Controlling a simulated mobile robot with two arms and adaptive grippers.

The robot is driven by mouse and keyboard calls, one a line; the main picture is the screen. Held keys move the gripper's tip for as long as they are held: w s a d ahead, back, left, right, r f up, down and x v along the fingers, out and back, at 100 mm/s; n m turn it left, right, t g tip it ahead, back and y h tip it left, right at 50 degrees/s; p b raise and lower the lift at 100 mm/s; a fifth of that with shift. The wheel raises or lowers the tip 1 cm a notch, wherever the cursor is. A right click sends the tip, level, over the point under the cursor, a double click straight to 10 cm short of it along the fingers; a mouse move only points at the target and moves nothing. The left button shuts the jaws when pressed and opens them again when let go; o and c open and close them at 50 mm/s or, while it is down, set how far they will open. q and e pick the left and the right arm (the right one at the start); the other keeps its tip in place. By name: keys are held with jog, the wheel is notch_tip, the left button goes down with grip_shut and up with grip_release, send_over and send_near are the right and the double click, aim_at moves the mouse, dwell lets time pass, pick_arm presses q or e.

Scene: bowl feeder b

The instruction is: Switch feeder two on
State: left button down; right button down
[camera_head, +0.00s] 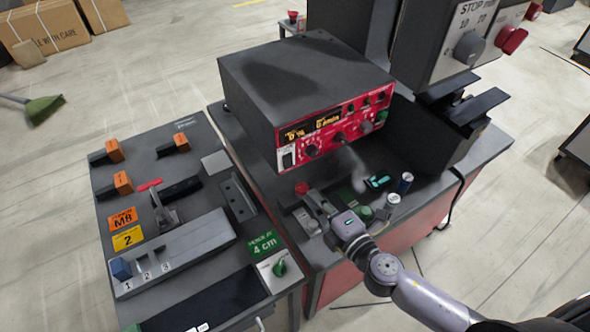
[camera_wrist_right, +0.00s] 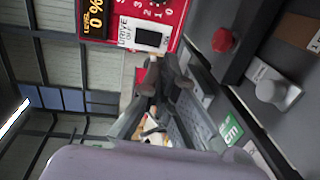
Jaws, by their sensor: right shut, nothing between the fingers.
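A dark box with a red control panel (camera_head: 340,128) stands on the bench. The panel carries two lit displays (camera_head: 313,130), several knobs and a rocker switch (camera_head: 287,157) at its lower left. In the right wrist view the rocker switch (camera_wrist_right: 148,38) has a black face and a white label reading "DRIVE". My right gripper (camera_head: 312,202) is shut and empty, below and in front of the panel's left part. In the right wrist view its fingertips (camera_wrist_right: 165,80) are below the switch and appear apart from it. My left gripper is not in view.
A red button (camera_head: 302,188) is close to my right gripper. A lower console at left has a slotted selector with a blue block (camera_head: 121,268), a yellow "2" label (camera_head: 127,238) and a green knob (camera_head: 279,267).

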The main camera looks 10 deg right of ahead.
aim_at(289, 167)
jog(key=p+x, duration=0.2)
jog(key=x, duration=0.8)
jog(key=b, duration=0.2)
jog(key=shift+w+b, duration=0.25)
jog(key=shift+b, duration=0.05)
jog(key=shift+f, duration=0.1)
